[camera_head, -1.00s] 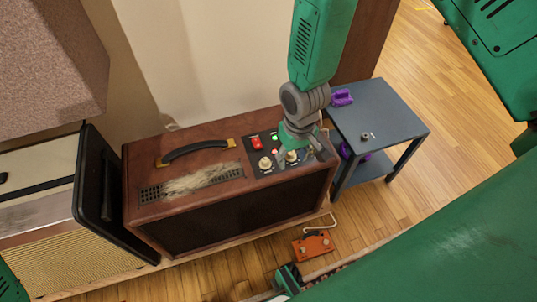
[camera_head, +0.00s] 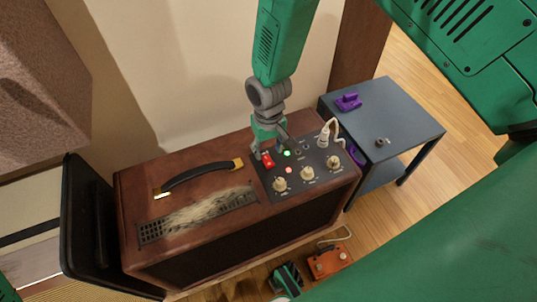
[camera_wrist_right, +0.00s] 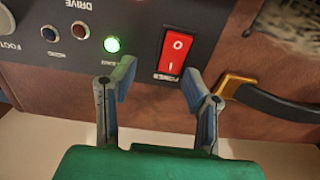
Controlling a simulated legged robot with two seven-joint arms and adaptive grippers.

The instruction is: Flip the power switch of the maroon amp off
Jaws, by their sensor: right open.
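The maroon amp (camera_head: 290,235) stands with its control panel on top at the right end. Its red power switch (camera_head: 268,160) sits at the panel's back left corner. In the wrist view the switch (camera_wrist_right: 175,54) is marked O at the top and I at the bottom, with a lit green lamp (camera_wrist_right: 112,44) to its left. My right gripper (camera_head: 270,146) is above the panel by the switch. In the wrist view this gripper (camera_wrist_right: 160,84) is open and empty, its fingertips on either side just below the switch; contact cannot be told. My left gripper is out of view.
Several cream knobs (camera_head: 308,174) and a plugged white cable (camera_head: 324,136) are on the panel. The black carry handle (camera_head: 200,174) is left of the switch. A blue-grey side table (camera_head: 400,115) stands right; an orange pedal (camera_head: 330,260) lies on the floor in front.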

